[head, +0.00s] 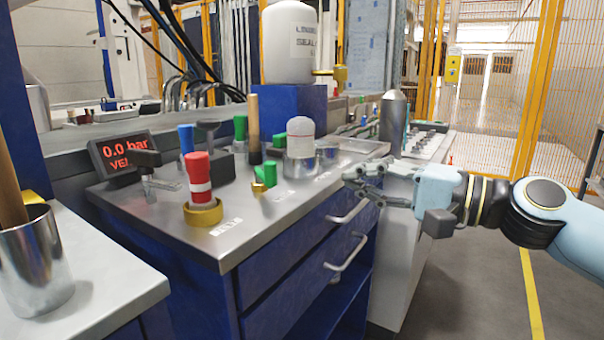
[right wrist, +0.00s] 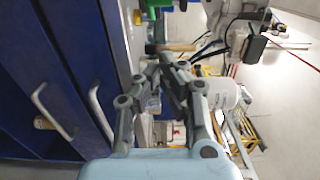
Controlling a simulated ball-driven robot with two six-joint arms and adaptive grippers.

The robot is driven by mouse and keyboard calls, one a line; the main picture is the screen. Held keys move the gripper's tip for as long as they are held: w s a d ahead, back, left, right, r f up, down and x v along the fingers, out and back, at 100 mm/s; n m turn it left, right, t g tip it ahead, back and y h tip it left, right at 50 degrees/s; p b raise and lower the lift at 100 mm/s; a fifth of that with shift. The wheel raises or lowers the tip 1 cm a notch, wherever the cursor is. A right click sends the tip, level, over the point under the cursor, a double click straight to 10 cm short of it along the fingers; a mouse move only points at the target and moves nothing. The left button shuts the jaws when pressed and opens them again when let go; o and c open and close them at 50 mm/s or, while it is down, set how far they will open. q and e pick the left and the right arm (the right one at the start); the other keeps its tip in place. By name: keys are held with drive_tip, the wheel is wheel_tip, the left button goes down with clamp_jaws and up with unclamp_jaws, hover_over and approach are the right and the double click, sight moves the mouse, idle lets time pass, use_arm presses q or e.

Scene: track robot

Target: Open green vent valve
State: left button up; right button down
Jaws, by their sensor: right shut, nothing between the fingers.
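A small green valve handle on a brass body (head: 264,178) sits on the steel bench top in the head view, behind the red-and-white cylinder. Which green part is the vent valve I cannot tell for sure, as other green pieces (head: 240,127) stand farther back. A display (head: 122,153) at the left reads 0.0 bar. My right gripper (head: 352,180) is shut and empty, at the bench's right edge, well to the right of the green handle. In the right wrist view its fingers (right wrist: 166,66) are together with nothing between them. My left gripper is not in view.
A red-and-white cylinder (head: 200,178) stands in a brass ring near the front. A white-topped canister (head: 300,138) and a wooden handle (head: 254,125) stand behind the handle. A grey bottle (head: 394,115) is beyond my gripper. Blue drawers with handles (head: 347,212) lie below.

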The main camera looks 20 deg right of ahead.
drive_tip(key=w+a, duration=0.1)
drive_tip(key=a, duration=0.1)
drive_tip(key=w+a, duration=0.2)
drive_tip(key=a, duration=0.1)
drive_tip(key=w+a+p, duration=0.1)
drive_tip(key=a, duration=0.1)
drive_tip(key=shift+w+a, duration=0.35)
drive_tip(key=shift+w, duration=0.05)
